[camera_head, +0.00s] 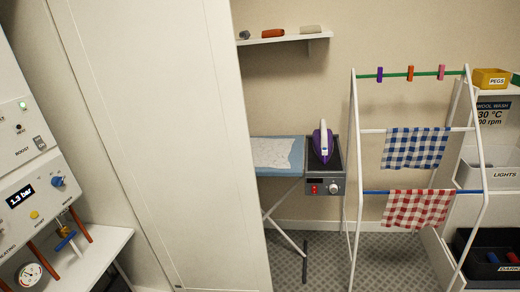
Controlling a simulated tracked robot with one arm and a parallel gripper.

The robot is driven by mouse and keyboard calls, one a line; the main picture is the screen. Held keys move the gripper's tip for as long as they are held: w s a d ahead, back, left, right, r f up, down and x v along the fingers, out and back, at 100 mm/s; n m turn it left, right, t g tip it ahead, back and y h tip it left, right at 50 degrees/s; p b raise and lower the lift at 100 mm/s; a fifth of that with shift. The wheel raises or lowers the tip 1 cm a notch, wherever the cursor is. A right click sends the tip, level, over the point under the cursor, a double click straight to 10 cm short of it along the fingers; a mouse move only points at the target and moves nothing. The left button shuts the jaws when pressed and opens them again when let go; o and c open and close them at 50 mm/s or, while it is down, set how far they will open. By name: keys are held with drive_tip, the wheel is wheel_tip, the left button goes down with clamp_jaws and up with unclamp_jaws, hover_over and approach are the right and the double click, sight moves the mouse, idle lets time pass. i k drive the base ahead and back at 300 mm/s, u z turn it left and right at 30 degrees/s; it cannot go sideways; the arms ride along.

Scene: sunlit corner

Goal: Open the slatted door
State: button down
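A tall plain white panel (165,140) fills the left middle of the view, close to me, and runs out of the top and bottom of the picture. A thin line runs along its left side, and its right edge is free against the room behind. No slats or handle show on it, so I cannot tell whether it is the slatted door. No other door shows. My gripper is not in view.
A boiler panel (30,200) with knobs and a gauge stands at the left above a white shelf (95,245). Behind the panel are an ironing board (275,153) with an iron (322,142), a drying rack (353,190) with checked cloths, and laundry bins (490,262).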

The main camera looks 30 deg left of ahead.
sight(160, 82)
drive_tip(key=u, duration=0.25)
drive_tip(key=i, duration=1.3)
drive_tip(key=u, duration=0.7)
drive_tip(key=i, duration=0.5)
drive_tip(key=u, duration=0.3)
